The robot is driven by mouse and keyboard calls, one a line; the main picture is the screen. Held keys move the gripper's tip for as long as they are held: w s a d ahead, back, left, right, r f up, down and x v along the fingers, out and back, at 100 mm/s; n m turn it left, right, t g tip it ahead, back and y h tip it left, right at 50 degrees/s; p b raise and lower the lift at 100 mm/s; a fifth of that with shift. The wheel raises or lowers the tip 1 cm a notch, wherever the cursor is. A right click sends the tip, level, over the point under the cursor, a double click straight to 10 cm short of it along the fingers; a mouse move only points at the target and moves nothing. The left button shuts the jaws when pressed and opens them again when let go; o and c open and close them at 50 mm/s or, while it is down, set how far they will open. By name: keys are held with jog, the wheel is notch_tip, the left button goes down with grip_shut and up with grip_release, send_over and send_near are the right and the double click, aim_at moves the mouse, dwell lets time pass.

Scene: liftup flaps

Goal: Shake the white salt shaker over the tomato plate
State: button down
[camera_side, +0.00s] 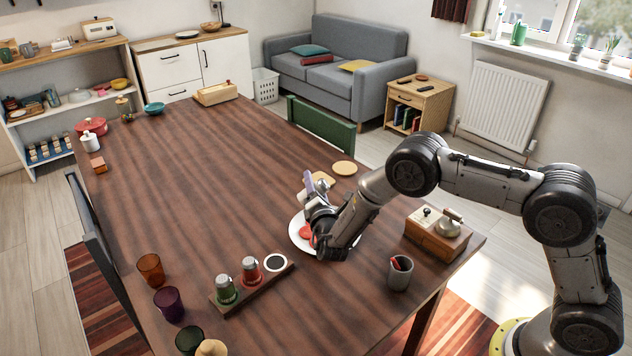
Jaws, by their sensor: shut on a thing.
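The white tomato plate (293,236) lies on the wooden table, partly hidden by my gripper and wrist. Some red tomato (305,231) shows on it. My gripper (311,203) is over the plate's far side, shut on a small pale thing that appears to be the white salt shaker (308,192). The shaker is tilted and mostly hidden by the fingers, so its exact angle and top cannot be told.
A wooden rack (238,291) holds a green shaker (226,289), a red shaker (251,270) and a dark round spot with a white rim. A grey cup (399,276) and a wooden box (437,237) stand right. Coloured glasses stand front left. The table's middle is clear.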

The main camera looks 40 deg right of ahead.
jog(key=f+m, duration=0.1)
jog(key=m, duration=0.3)
jog(key=f+m, duration=0.1)
jog(key=m, duration=0.3)
jog(key=f+m, duration=0.2)
jog(key=m, duration=0.1)
jog(key=shift+w+a+f+m, duration=0.1)
jog(key=shift+w+a+m, duration=0.05)
jog(key=shift+a+m, duration=0.2)
dwell(2.6)
